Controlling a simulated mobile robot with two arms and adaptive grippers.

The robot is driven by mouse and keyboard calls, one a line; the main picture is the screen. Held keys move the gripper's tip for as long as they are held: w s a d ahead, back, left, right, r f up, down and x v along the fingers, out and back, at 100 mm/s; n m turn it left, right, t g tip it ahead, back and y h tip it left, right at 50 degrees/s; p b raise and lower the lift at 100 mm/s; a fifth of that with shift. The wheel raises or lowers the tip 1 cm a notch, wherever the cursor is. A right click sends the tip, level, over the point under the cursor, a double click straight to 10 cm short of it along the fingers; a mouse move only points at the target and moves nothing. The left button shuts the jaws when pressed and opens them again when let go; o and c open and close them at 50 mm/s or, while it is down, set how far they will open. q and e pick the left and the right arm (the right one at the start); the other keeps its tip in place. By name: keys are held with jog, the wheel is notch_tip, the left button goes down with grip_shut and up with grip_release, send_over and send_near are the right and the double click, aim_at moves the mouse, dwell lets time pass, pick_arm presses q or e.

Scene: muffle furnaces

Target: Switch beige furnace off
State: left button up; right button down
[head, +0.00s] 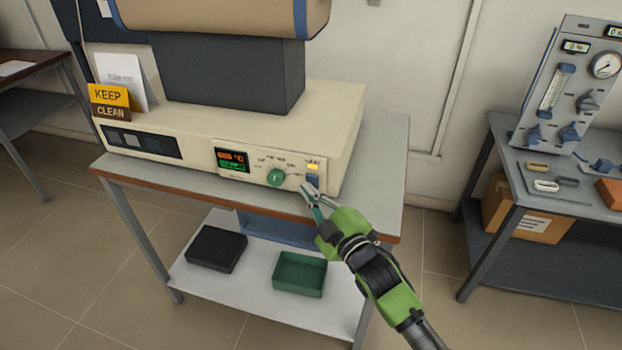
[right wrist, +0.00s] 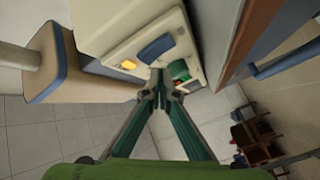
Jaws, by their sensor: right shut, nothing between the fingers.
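The beige furnace base (head: 325,125) stands on a table, with its control panel facing me. On the panel are a lit display (head: 232,160), a green knob (head: 276,177), a glowing yellow lamp (head: 313,166) and a blue switch (head: 312,181). My right gripper (head: 308,193) is shut and empty, its tips just in front of and below the switch. In the right wrist view the tips (right wrist: 158,78) point at the panel close to the blue switch (right wrist: 156,48), between the yellow lamp (right wrist: 128,64) and the partly hidden knob (right wrist: 179,69). I cannot tell whether they touch. My left gripper is not in view.
The furnace table (head: 384,150) has a lower shelf with a black tray (head: 216,248) and a green tray (head: 300,274). A yellow sign (head: 108,96) stands at the base's left. Another table (head: 500,165) at right carries a gauge panel (head: 570,85). Floor lies clear between the tables.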

jog(key=shift+w, duration=0.2)
dwell(0.4)
jog(key=shift+w+d, duration=0.15)
jog(key=shift+w, duration=0.1)
jog(key=shift+w+r, duration=0.1)
jog(key=shift+w, duration=0.2)
dwell(0.7)
jog(key=shift+s, duration=0.15)
jog(key=shift+s+a+p, duration=0.2)
jog(key=shift+s+p, duration=0.3)
jog(key=shift+s, duration=0.15)
jog(key=s, duration=0.1)
jog(key=s+a+p, duration=0.1)
jog(key=s, duration=0.2)
jog(key=shift+s+a+f, duration=0.25)
jog(key=shift+s+f, duration=0.1)
jog(key=shift+f, duration=0.05)
